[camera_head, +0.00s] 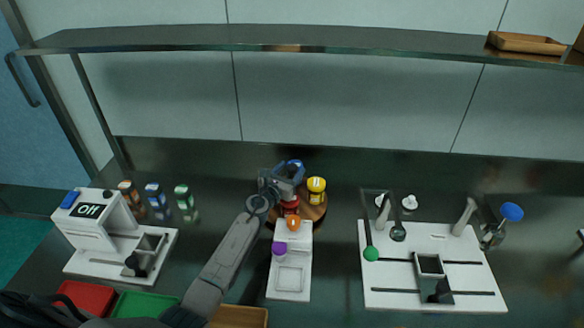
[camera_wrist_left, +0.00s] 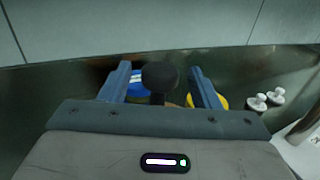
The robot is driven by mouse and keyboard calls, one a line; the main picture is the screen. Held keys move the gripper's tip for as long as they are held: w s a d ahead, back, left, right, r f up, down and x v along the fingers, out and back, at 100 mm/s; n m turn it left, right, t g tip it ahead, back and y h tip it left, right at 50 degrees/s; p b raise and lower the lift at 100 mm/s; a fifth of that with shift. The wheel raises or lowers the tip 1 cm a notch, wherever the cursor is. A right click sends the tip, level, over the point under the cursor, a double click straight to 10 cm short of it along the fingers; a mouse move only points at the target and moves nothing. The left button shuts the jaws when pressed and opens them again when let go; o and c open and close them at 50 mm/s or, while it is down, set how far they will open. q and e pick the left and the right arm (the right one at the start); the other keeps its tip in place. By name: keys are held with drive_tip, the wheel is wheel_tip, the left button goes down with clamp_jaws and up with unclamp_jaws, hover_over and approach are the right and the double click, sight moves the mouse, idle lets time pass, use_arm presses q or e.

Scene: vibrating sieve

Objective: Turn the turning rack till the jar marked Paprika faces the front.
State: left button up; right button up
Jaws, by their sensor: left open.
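The turning rack (camera_head: 316,211) is a round wooden stand at the middle of the counter, partly hidden by my left gripper (camera_head: 284,176). A yellow-lidded jar (camera_head: 316,186) stands on its right side, and a red jar (camera_head: 290,207) is at its front. A blue-topped jar (camera_head: 296,163) shows behind the gripper. In the left wrist view, the open fingers (camera_wrist_left: 159,72) stand on either side of a dark round knob (camera_wrist_left: 160,80); contact cannot be told. Beyond are the blue jar (camera_wrist_left: 137,84) and yellow jar (camera_wrist_left: 222,102). No Paprika label is readable. My right gripper is not seen.
A white device with an orange knob (camera_head: 294,223) and purple knob (camera_head: 279,249) stands just in front of the rack. Several small jars (camera_head: 153,194) and a white machine marked Off (camera_head: 90,215) are left. A white board (camera_head: 400,301) is right. A shelf (camera_head: 290,38) spans above.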

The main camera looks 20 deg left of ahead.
use_arm(q)
drive_tip(key=s+p, duration=0.1)
drive_tip(key=s, duration=0.8)
drive_tip(key=shift+a, duration=0.45)
